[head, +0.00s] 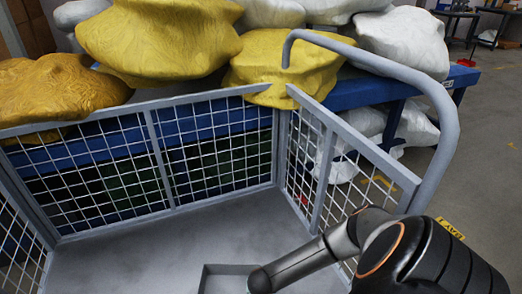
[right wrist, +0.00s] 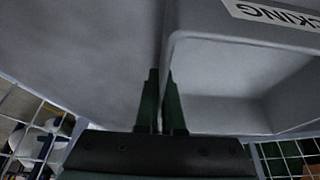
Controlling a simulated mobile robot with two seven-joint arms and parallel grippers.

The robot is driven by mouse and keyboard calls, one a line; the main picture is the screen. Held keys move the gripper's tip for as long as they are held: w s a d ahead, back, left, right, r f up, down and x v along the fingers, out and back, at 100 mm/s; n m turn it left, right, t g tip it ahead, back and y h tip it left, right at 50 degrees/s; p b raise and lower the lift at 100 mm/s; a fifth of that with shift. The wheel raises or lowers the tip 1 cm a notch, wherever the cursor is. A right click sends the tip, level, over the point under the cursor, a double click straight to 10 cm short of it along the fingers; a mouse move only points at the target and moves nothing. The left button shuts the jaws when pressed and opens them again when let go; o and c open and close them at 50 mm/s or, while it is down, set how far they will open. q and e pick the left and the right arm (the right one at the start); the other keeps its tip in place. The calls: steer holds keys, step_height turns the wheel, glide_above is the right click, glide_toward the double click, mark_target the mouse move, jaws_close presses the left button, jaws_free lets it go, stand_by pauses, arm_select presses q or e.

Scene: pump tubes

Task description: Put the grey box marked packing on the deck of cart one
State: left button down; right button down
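The grey box (head: 228,269) shows at the bottom of the head view, over the deck and partly cut off by the frame edge. In the right wrist view the open-topped box (right wrist: 240,62) fills the right side, with a white label (right wrist: 275,14) reading upside down, ending "CKING". My right gripper (right wrist: 161,100) has one finger on each side of the box's wall and looks closed on it. The cart's grey deck (head: 170,238) lies inside mesh walls. I cannot tell whether the box touches the deck. My left gripper is out of view.
Mesh side panels (head: 215,145) and a curved grey handle (head: 440,105) surround the deck. Yellow sacks (head: 160,40) and white sacks (head: 400,40) lie behind on a blue structure. The deck behind the box is clear.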

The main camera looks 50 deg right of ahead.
steer(key=shift+f, duration=0.2)
steer(key=c, duration=1)
jaws_free()
steer(key=shift+c, duration=0.2)
steer(key=shift+r, duration=0.1)
steer(key=p+v, duration=0.5)
steer(key=v, duration=0.6)
steer(key=shift+d, duration=0.15)
steer(key=shift+s+a+r+p, duration=0.1)
steer(key=shift+a+r+p, duration=0.15)
steer(key=shift+r, duration=0.35)
